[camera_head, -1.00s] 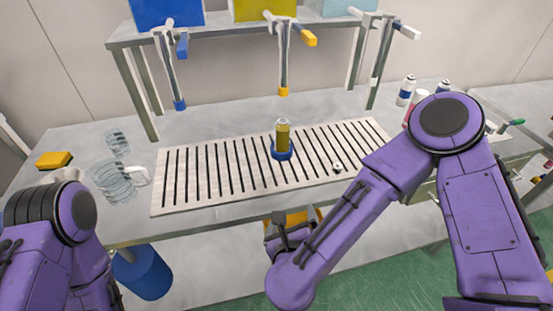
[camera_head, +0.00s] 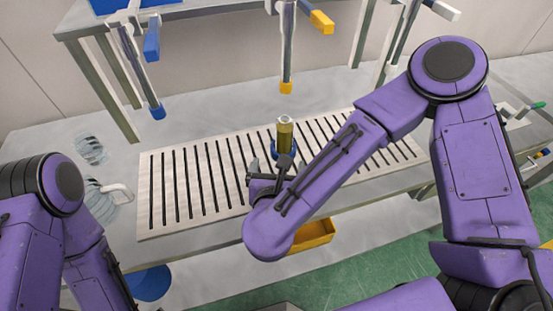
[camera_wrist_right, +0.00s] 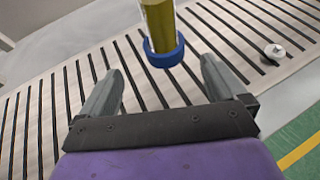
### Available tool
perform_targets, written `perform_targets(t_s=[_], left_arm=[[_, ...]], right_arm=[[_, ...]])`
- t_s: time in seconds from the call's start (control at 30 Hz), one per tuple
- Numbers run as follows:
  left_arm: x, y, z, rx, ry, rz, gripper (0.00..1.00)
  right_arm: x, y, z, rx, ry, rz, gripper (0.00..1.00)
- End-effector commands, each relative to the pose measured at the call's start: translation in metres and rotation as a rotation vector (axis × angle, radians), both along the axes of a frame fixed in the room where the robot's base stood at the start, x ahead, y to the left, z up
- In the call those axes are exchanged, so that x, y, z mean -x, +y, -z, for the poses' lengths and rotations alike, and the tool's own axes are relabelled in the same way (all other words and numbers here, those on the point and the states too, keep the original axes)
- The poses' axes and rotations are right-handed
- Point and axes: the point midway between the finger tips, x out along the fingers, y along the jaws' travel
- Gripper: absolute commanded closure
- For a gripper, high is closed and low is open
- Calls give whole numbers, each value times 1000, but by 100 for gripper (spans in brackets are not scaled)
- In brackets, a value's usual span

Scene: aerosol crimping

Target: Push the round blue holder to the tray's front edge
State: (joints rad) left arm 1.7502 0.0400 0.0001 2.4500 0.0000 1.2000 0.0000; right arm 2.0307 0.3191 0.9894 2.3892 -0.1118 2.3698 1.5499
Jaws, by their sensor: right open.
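The round blue holder (camera_wrist_right: 167,58) sits on the slatted tray (camera_wrist_right: 45,110), with a yellow can (camera_wrist_right: 160,22) standing upright in it. In the head view the can (camera_head: 285,131) shows above my right gripper (camera_head: 270,167), and the holder (camera_head: 276,150) is partly hidden behind the gripper. The tray (camera_head: 222,205) lies along the table's front. In the right wrist view my right gripper (camera_wrist_right: 158,75) is open and empty; its fingers point toward the holder, which is just beyond and between the fingertips. I cannot tell whether they touch. My left gripper is out of view.
A small silver piece (camera_wrist_right: 274,51) lies on the tray to the right of the holder. A yellow-tipped nozzle (camera_head: 287,87) hangs above, behind the can. Clear cups (camera_head: 91,150) stand left of the tray. A yellow bin (camera_head: 313,234) is below the front edge.

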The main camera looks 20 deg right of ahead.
Motion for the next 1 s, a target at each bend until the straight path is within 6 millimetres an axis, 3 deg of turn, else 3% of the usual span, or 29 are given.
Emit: perform_targets(t_s=[0.27,0.7,1.0], left_arm=[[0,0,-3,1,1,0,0],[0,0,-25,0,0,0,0],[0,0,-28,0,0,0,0]], right_arm=[[-5,-6,1,0,1,9,2],[-73,-30,31,1,2,7,2],[-91,-36,40,2,1,2,2]])
